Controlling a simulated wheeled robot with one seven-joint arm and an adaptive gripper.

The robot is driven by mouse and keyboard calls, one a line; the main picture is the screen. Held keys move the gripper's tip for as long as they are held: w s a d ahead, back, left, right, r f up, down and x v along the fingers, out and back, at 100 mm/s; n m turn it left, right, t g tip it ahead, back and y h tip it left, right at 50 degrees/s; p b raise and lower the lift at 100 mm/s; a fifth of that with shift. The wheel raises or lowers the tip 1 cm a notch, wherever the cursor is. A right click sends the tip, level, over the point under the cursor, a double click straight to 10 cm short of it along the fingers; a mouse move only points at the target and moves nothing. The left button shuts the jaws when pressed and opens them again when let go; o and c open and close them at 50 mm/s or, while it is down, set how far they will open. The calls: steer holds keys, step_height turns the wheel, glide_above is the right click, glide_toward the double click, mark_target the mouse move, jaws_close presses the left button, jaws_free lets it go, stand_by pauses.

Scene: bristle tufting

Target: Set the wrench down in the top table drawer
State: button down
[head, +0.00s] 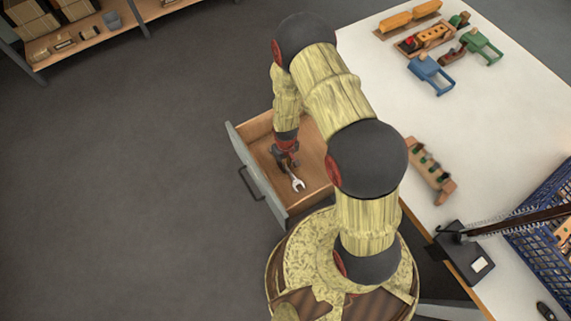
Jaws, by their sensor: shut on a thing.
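My gripper (286,161) points down over the open top drawer (263,143), which is pulled out to the left from the white table (375,84). My gripper is shut on the wrench (298,184), a small silver tool whose open-jaw end shows below and to the right of the fingers. The rest of the wrench is hidden by the gripper. The wrench is within the drawer's outline in this view; I cannot tell whether it touches the wooden drawer floor. No other thing shows in the visible part of the drawer.
The table holds a wooden rack (431,170), blue (431,75) and green (482,46) tools, wooden blocks (409,17), a blue crate (545,225) and a black lamp base (466,254). A shelf (100,37) stands at the upper left. The grey floor left of the drawer is clear.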

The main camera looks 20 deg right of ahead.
steer(key=c, duration=2.2)
jaws_free()
steer(key=shift+f, duration=0.15)
steer(key=o, duration=0.4)
steer(key=shift+c, duration=0.2)
steer(key=shift+o, duration=0.4)
